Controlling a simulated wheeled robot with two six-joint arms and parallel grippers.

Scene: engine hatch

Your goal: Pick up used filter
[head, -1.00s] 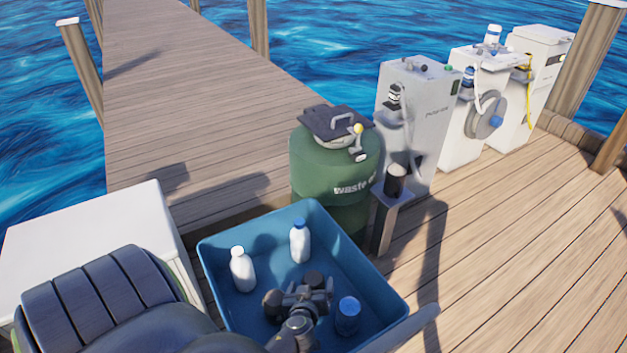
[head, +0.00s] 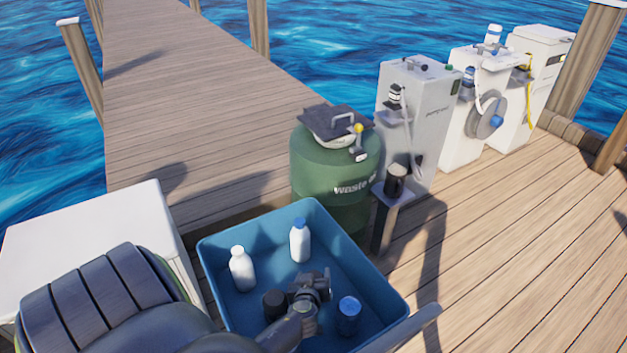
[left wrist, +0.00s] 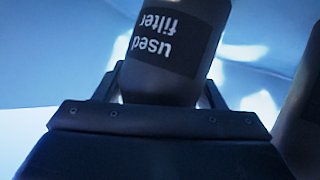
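The used filter is a black cylinder with a white-lettered label, which appears upside down in the left wrist view (left wrist: 172,50). It stands between the two fingers of my left gripper (left wrist: 160,88), with one finger close along each side. Whether the fingers press on it or leave a small gap does not show clearly. In the head view my left gripper (head: 312,287) is down inside the blue bin, and it hides most of the filter. My right gripper is not in view.
The blue bin (head: 215,262) also holds two white bottles (head: 241,270) (head: 300,242), a blue-topped can (head: 348,316) and another dark cylinder (head: 275,304) close beside my gripper. A green waste drum (head: 320,180) stands behind. A white box (head: 95,225) is at left.

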